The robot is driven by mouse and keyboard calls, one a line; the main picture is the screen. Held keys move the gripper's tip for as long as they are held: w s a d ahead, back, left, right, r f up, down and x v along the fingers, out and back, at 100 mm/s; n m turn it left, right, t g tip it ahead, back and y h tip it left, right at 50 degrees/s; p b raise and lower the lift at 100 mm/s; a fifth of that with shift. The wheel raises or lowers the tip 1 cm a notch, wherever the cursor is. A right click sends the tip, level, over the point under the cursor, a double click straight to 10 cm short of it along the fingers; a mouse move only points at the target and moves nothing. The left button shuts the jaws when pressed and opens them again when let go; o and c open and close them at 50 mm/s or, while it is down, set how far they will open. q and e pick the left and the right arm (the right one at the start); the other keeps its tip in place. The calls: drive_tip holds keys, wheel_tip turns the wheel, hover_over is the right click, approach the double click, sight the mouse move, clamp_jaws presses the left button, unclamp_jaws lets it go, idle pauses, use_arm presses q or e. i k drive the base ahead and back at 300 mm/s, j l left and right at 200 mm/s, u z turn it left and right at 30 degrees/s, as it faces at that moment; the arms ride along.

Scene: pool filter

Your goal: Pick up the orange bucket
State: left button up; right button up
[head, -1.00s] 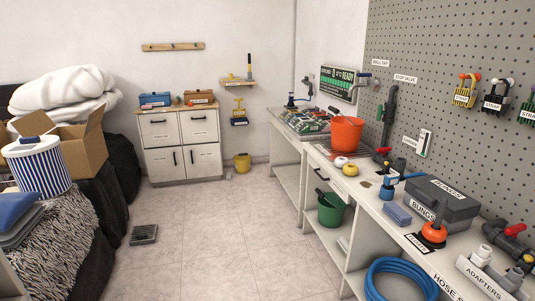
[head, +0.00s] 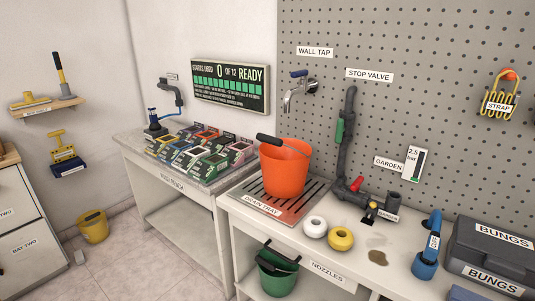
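The orange bucket (head: 286,170) stands upright on the metal drain tray (head: 262,211) on the workbench, below the wall tap. Its dark handle grip (head: 268,140) rests over the rim at the left. Neither of my grippers shows in the head view.
A wall tap (head: 299,88) juts out above the bucket. A grey pipe with a green valve (head: 340,130) rises to its right. Several boxed items (head: 200,150) fill the bench at left. A green bucket (head: 277,272) sits below.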

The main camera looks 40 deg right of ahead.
sight(284, 162)
drive_tip(key=i+z, duration=0.2)
drive_tip(key=i, duration=1.25)
drive_tip(key=j, duration=0.1)
